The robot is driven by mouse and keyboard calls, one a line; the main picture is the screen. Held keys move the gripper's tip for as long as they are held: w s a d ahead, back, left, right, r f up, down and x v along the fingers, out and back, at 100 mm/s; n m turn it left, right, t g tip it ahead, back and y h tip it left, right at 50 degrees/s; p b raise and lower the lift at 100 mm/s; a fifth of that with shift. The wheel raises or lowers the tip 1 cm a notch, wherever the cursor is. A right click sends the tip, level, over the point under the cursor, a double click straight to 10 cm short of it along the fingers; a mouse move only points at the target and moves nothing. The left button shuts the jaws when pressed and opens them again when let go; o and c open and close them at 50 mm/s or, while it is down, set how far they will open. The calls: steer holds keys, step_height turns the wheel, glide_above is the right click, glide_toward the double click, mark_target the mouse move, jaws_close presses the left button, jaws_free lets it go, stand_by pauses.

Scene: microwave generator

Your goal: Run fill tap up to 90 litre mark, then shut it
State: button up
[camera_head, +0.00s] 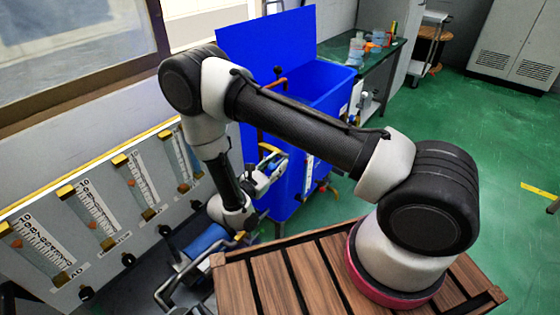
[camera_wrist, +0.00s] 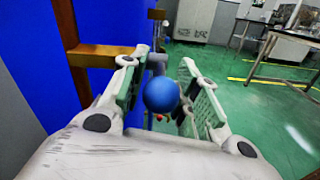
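The blue tank (camera_head: 265,40) stands behind my arm with its lid raised. A copper-coloured pipe (camera_head: 276,84) with a small fitting shows at its rim. A pale strip (camera_head: 309,174) on the tank's side looks like a level scale, but its marks are too small to read. My gripper (camera_head: 268,172) is beside the tank's near side. In the wrist view my gripper (camera_wrist: 162,75) is open, with a blue ball knob (camera_wrist: 161,95) between its fingers. I see no clear contact with the knob. The water level is not visible.
A panel with several flow gauges (camera_head: 90,215) lines the left wall. A blue cylinder (camera_head: 205,241) and bent pipes lie below my gripper. Green floor (camera_head: 455,130) is clear to the right.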

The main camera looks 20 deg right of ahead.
steer(key=shift+d, duration=0.15)
jaws_close()
steer(key=shift+w+r+g+y, duration=0.1)
steer(key=shift+r+g+y, duration=0.35)
steer(key=shift+y, duration=0.15)
steer(key=shift+r+g+y, duration=0.35)
steer(key=shift+g+y, duration=0.2)
steer(key=shift+y, duration=0.25)
jaws_free()
steer(key=v, duration=1.2)
